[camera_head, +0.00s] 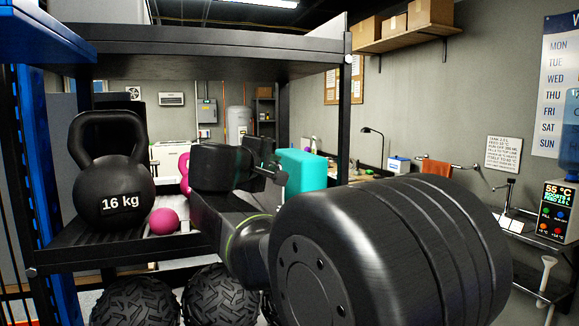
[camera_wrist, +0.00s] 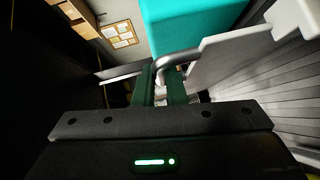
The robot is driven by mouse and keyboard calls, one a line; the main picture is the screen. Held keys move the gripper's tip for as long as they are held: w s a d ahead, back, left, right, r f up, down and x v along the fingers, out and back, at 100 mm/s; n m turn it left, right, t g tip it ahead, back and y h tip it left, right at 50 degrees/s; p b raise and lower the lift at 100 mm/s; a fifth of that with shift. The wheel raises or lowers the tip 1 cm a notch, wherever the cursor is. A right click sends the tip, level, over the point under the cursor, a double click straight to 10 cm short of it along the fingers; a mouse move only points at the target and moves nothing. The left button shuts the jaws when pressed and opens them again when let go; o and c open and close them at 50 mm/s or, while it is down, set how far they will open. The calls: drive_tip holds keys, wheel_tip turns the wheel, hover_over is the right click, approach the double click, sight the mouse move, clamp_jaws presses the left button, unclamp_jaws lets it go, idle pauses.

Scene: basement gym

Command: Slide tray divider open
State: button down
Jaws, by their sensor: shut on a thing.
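The tray divider (camera_wrist: 232,54) is a light grey upright plate in the wrist view, right of my fingers. A grey curved handle (camera_wrist: 176,58) reaches from its left end to my gripper (camera_wrist: 161,84). My dark green fingers are shut on this handle, with a narrow gap between them. In the head view my gripper is largely hidden behind my own arm, close to a teal block (camera_head: 303,170). The divider cannot be made out there. The teal block also shows in the wrist view (camera_wrist: 200,22), above and behind the handle.
A slatted grey surface (camera_wrist: 280,95) lies right of the divider. An upper shelf (camera_head: 200,45) spans above my arm.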

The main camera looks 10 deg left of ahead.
drive_tip(key=s+a, duration=0.6)
drive_tip(key=a, duration=0.3)
drive_tip(key=shift+s+a, duration=0.2)
drive_tip(key=shift+a, duration=0.05)
drive_tip(key=c, duration=1.5)
unclamp_jaws()
drive_tip(key=shift+s, duration=0.1)
drive_tip(key=b+v, duration=0.1)
drive_tip(key=v, duration=1.2)
drive_tip(key=shift+s, duration=0.25)
drive_tip(key=shift+w, duration=0.15)
drive_tip(key=x, duration=1.3)
drive_tip(key=shift+w+p, duration=0.25)
drive_tip(key=shift+p, duration=0.05)
